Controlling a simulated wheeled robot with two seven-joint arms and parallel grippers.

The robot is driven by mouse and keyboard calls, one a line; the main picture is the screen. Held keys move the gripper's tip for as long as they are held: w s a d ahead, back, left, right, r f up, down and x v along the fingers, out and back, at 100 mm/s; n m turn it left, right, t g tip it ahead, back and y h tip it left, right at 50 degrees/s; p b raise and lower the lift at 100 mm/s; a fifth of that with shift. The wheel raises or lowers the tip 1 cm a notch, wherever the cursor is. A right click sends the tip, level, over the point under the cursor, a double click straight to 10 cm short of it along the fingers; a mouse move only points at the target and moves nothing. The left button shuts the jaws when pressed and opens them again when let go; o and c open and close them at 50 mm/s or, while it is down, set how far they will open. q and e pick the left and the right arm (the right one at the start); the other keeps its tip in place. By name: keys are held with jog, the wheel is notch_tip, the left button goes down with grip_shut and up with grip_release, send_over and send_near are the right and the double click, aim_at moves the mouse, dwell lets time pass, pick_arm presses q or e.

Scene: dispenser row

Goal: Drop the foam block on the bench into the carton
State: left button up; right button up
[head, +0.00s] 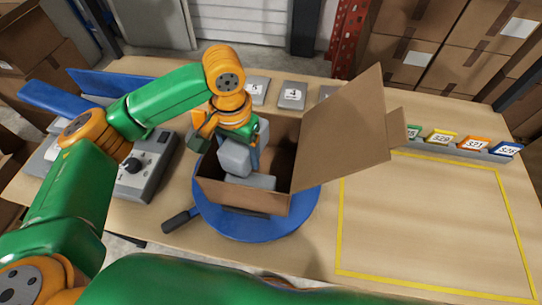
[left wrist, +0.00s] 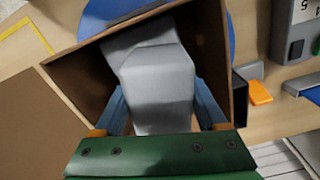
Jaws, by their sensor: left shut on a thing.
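The carton (head: 235,196) stands open on a blue round turntable (head: 262,226), its large flap raised on the right. My left gripper (head: 238,152) is at the carton's mouth, pointing down, shut on a grey foam block (head: 234,160). In the left wrist view, the held block (left wrist: 158,88) sits between the two blue fingers, over the carton's inside (left wrist: 75,75). Another grey block (head: 252,182) lies low in the carton; the held block overlaps it in the wrist view, so I cannot tell whether they touch. My right gripper is out of view.
A grey control box (head: 148,170) with a knob stands left of the carton. Small numbered plates (head: 292,95) line the bench's back. Coloured number tags (head: 472,144) stand at the right. The yellow-outlined bench area (head: 430,220) is clear.

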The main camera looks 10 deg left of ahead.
aim_at(237, 146)
pick_arm(q)
jog(key=shift+r, duration=0.15)
jog(key=o, duration=1.2)
jog(key=shift+s+r, duration=0.1)
jog(key=shift+s, duration=0.2)
jog(key=shift+o, duration=0.2)
jog(key=shift+w+r, duration=0.2)
jog(key=shift+r, duration=0.15)
jog(key=r, duration=0.6)
jog(key=shift+s+r, duration=0.2)
jog(key=shift+r, duration=0.05)
jog(key=shift+f, duration=0.1)
